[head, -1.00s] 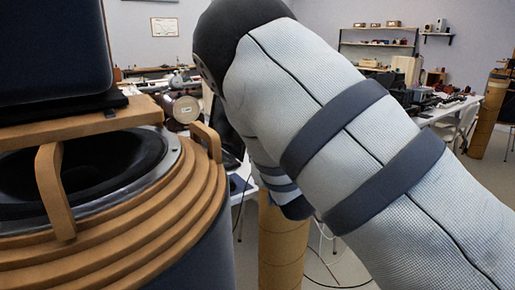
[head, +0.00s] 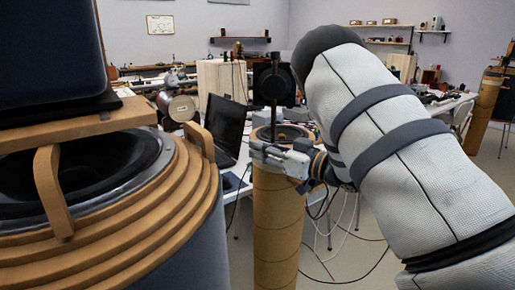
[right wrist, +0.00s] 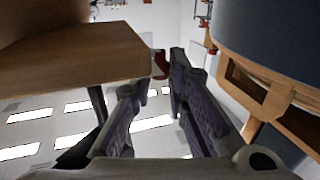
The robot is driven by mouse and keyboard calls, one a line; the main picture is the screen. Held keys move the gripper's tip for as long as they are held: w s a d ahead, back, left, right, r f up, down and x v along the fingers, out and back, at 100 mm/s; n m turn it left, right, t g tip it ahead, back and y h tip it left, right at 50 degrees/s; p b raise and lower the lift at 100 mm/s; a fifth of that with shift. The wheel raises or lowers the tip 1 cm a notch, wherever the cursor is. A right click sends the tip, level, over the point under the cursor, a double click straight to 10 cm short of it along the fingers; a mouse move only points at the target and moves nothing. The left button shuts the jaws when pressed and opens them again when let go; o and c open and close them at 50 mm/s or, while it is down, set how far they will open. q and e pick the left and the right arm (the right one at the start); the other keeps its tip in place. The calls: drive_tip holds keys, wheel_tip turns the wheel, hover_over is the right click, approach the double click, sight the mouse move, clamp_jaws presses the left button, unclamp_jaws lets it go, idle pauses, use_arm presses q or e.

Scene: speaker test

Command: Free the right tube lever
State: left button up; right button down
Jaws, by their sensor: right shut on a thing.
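The tan tube (head: 277,235) stands upright right of the big speaker, with a wooden ring (head: 302,133) at its top and a dark square unit (head: 273,84) above. My right gripper (head: 262,157) is at the tube's upper edge, its arm coming in from the right. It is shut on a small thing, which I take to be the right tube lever. The lever is mostly hidden in the head view. In the right wrist view, a dark red piece (right wrist: 160,64) shows between the fingertips of my gripper (right wrist: 158,80). My left gripper is not in view.
A large round speaker with stepped wooden rings (head: 150,225) fills the near left, with a dark box (head: 50,45) above it. Behind are a laptop (head: 224,125) and a wooden box (head: 222,80) on a bench. Loose cables hang by the tube.

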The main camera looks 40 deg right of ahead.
drive_tip(key=n+g+y, duration=0.1)
drive_tip(key=y, duration=0.1)
drive_tip(key=d+n+g+y, duration=0.1)
drive_tip(key=n+y, duration=0.1)
drive_tip(key=y, duration=0.1)
drive_tip(key=s+d+n+g+y, duration=0.1)
drive_tip(key=n+y, duration=0.1)
drive_tip(key=shift+f+g+y+b, duration=0.15)
drive_tip(key=shift+g+y+b, duration=0.15)
drive_tip(key=shift+b, duration=0.1)
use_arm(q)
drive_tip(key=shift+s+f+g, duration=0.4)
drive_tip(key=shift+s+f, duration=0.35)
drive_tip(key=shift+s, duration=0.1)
use_arm(e)
drive_tip(key=shift+d+n+g+y, duration=0.25)
drive_tip(key=shift+n+g+y, duration=0.35)
drive_tip(key=shift+n+y, duration=0.15)
drive_tip(key=shift+n+g, duration=0.25)
drive_tip(key=shift+g, duration=0.05)
drive_tip(key=c, duration=1.6)
unclamp_jaws()
drive_tip(key=shift+o, duration=0.2)
